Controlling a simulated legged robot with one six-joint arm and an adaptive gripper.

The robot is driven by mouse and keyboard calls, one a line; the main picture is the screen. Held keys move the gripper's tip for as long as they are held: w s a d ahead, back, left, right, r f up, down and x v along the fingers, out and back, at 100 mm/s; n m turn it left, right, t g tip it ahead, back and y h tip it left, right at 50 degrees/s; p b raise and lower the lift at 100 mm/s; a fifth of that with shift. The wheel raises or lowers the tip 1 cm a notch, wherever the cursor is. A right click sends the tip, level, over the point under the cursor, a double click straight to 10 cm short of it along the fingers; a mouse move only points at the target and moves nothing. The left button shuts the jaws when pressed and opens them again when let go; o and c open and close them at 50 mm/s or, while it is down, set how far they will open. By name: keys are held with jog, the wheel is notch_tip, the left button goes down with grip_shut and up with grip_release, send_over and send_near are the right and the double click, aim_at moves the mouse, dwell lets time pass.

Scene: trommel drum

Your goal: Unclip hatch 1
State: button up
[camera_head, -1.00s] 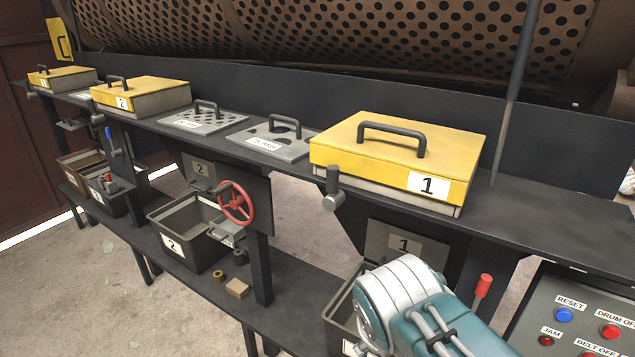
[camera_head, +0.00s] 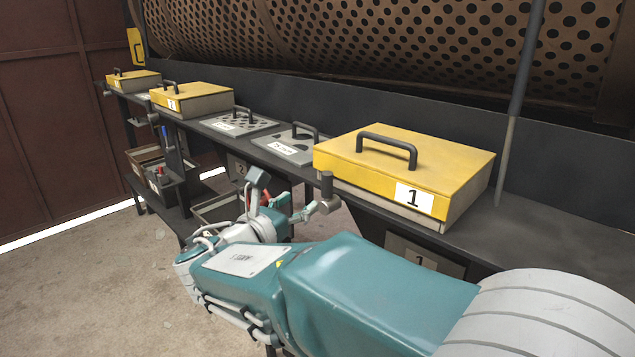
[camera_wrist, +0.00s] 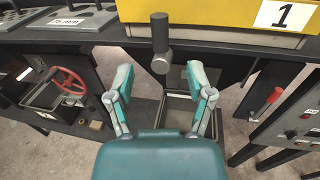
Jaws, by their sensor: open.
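Hatch 1 (camera_head: 400,170) is a yellow lid with a dark handle and a "1" label, lying closed on its pale box on the bench. Its clip (camera_head: 327,193), a dark upright post with a grey round knob, hangs at the bench's front edge below the hatch's left end. In the wrist view the clip (camera_wrist: 160,43) stands upright just beyond my gripper (camera_wrist: 158,84). The two fingers are spread wide, one on each side of the knob's line, and hold nothing. In the head view my gripper (camera_head: 295,203) is at the clip's left; contact cannot be told.
Hatch 2 (camera_head: 192,98) and two grey screen plates (camera_head: 238,124) sit farther left on the bench. The red wheel (camera_wrist: 68,90) is left of my gripper, and a red-tipped lever (camera_wrist: 265,104) is at right. The perforated drum (camera_head: 400,45) is behind.

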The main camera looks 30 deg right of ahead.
aim_at(323, 183)
jog(key=x, duration=1)
jog(key=shift+w+d, duration=0.15)
jog(key=shift+a+r, duration=0.1)
jog(key=shift+a, duration=0.15)
grip_shut()
